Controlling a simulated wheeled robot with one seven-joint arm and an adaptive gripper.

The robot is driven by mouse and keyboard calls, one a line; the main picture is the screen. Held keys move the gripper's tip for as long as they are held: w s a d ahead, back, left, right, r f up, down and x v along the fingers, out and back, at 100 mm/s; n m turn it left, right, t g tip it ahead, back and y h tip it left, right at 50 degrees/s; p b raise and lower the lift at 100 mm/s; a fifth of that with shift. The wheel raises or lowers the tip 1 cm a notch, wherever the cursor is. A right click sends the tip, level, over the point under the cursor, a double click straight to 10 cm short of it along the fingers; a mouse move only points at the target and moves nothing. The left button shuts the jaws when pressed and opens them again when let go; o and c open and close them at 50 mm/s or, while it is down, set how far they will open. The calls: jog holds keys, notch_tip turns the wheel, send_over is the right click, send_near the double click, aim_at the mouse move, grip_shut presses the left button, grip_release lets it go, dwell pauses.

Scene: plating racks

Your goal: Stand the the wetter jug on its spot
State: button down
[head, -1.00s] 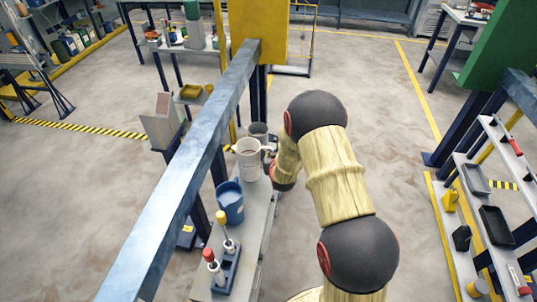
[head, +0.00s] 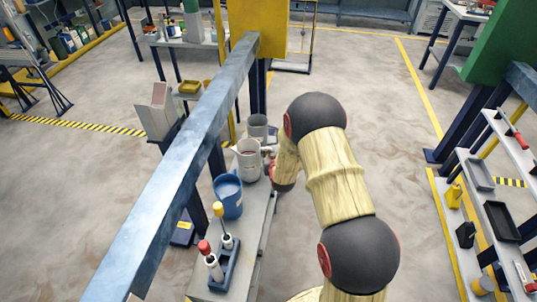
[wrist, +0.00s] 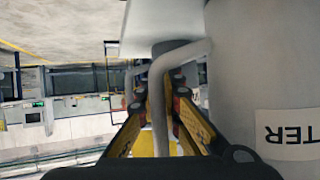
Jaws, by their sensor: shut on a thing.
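The wetter jug (wrist: 255,70) is pale grey and fills the right of the wrist view. Its label shows upside down, with only "TER" readable. My gripper (wrist: 158,88) is shut on the jug's handle, with one finger on each side of it. In the head view, the pale jug (head: 247,163) at the rack shelf, beside my wrist, appears to be this one. My fingers are hidden there behind the arm. Whether the jug's base touches the shelf cannot be told. No marked spot can be made out.
A steel beam (head: 175,175) runs along the left. Open floor lies right of my arm.

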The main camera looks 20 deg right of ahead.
jog(key=shift+f+b, duration=0.4)
jog(key=shift+b, duration=0.05)
jog(key=c, duration=1.9)
grip_release()
jog(key=shift+s+f, duration=0.1)
jog(key=v, duration=1.2)
jog(key=s+a+r+g+y, duration=0.1)
jog(key=s+a+r, duration=0.1)
jog(key=r, duration=0.4)
jog(key=s+a+r+n+g, duration=0.1)
jog(key=s+a+r, duration=0.15)
jog(key=r, duration=0.35)
jog(key=s+a+r+g+y, duration=0.1)
jog(key=s+a+r, duration=0.15)
jog(key=r, duration=0.25)
jog(key=s+a+r+g, duration=0.1)
jog(key=s+r, duration=0.2)
jog(key=s, duration=0.5)
jog(key=s+a+r+n+g, duration=0.1)
jog(key=s+a+r, duration=0.1)
jog(key=s, duration=0.7)
jog(key=s+a+r+n+g, duration=0.1)
jog(key=s+a+r, duration=0.1)
jog(key=s+r, duration=0.3)
jog(key=shift+s+g+y, duration=0.3)
jog(key=shift+s+g, duration=0.1)
jog(key=shift+s, duration=1.55)
